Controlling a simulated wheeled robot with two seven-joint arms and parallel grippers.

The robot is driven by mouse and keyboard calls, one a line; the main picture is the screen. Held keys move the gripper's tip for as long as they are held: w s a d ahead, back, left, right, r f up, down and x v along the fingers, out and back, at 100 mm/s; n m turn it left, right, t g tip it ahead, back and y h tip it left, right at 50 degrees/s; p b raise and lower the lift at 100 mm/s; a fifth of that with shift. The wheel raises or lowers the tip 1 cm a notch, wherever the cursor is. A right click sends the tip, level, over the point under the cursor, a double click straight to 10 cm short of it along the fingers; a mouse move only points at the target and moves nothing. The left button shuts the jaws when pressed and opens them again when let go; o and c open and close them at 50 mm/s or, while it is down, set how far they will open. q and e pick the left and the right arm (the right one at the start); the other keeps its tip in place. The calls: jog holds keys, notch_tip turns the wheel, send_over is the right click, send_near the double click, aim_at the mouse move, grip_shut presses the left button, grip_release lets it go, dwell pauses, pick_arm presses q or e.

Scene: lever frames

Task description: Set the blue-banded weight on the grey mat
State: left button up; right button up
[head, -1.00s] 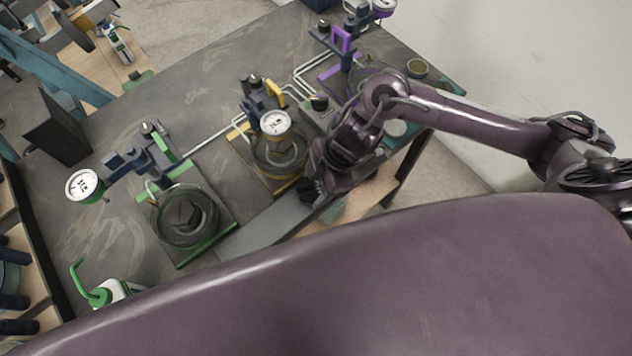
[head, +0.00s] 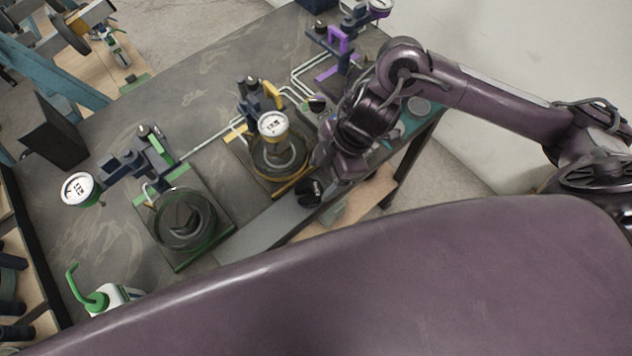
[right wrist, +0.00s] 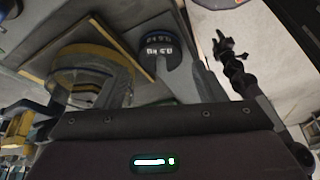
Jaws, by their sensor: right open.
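The blue-banded weight (head: 309,192) is a small dark piece at the right end of the grey mat (head: 262,230), close to the bench's front edge. In the right wrist view the weight (right wrist: 160,48) shows a dark round top with white lettering and a blue rim. My right gripper (head: 332,172) is just right of and above the weight, open and apart from it as far as I can tell. My left gripper is out of view.
A yellow-marked fixture with a gauge (head: 273,124) stands just behind the weight. A green-marked fixture (head: 186,217) is to the left, and a purple one (head: 338,40) at the back. A green-capped bottle (head: 100,298) stands at the front left.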

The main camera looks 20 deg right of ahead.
jog(key=v, duration=0.6)
jog(key=shift+r, duration=0.25)
jog(key=shift+d, duration=0.1)
